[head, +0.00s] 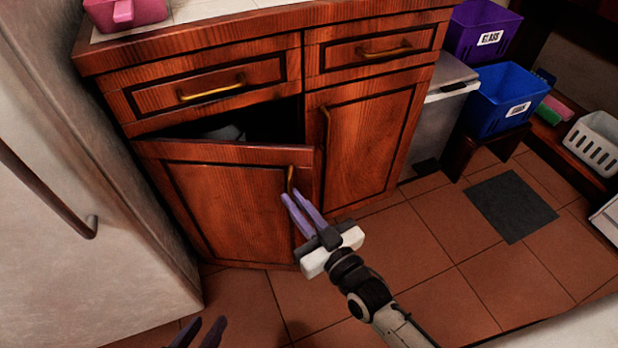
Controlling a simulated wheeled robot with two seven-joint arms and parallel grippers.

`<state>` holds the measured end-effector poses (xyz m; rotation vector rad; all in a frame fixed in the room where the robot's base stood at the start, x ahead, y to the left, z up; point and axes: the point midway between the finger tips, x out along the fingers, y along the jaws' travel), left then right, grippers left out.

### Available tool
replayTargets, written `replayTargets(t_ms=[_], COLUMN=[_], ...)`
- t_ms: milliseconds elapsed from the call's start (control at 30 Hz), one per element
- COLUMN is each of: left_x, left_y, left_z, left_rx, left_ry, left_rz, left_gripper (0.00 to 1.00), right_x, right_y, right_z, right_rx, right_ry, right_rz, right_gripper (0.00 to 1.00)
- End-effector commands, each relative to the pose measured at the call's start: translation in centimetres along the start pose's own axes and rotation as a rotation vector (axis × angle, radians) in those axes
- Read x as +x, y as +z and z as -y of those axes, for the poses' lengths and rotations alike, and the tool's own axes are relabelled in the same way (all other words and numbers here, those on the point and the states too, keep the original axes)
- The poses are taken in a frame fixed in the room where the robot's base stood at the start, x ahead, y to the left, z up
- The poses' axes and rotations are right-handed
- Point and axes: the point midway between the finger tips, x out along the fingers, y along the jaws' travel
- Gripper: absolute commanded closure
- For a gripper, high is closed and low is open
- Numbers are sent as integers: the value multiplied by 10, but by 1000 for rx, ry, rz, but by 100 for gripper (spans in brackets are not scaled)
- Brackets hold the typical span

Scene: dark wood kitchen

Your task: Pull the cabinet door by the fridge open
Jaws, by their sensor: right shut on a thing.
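The cabinet door (230,205) beside the fridge (60,220) is partly open. Its right edge stands out from the cabinet, and a dark gap shows above it. The brass handle (290,178) is upright near the door's top right corner. My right gripper (299,203) has its purple fingers at this handle and is shut on it; the fingers hide the handle's lower part. My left gripper (200,333) shows only its dark fingertips at the bottom edge. They are apart with nothing between them.
A pale object (225,133) shows inside the cabinet. A grey bin (440,110), blue crate (508,98) and purple crate (480,38) stand right.

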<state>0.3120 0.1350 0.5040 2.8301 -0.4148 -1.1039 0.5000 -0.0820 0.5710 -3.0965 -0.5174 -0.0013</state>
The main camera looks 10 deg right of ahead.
Motion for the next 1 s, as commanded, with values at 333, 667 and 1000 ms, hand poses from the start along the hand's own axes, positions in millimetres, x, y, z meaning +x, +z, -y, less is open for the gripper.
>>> replayTargets(t_ms=[333, 667, 1000], left_x=[-4, -4, -4], left_y=[-1, -1, -2], left_z=[2, 2, 2], left_rx=[-5, -5, -5], left_ry=[-8, -8, -8], left_rz=[-15, -15, -15], left_gripper=[69, 69, 69], right_x=[-1, -2, -5], right_y=[-2, -3, -1], right_z=[29, 28, 22], right_rx=[-1, -1, 1], right_ry=[-37, -35, -28], right_rz=[-3, -3, -1], right_gripper=[100, 72, 72])
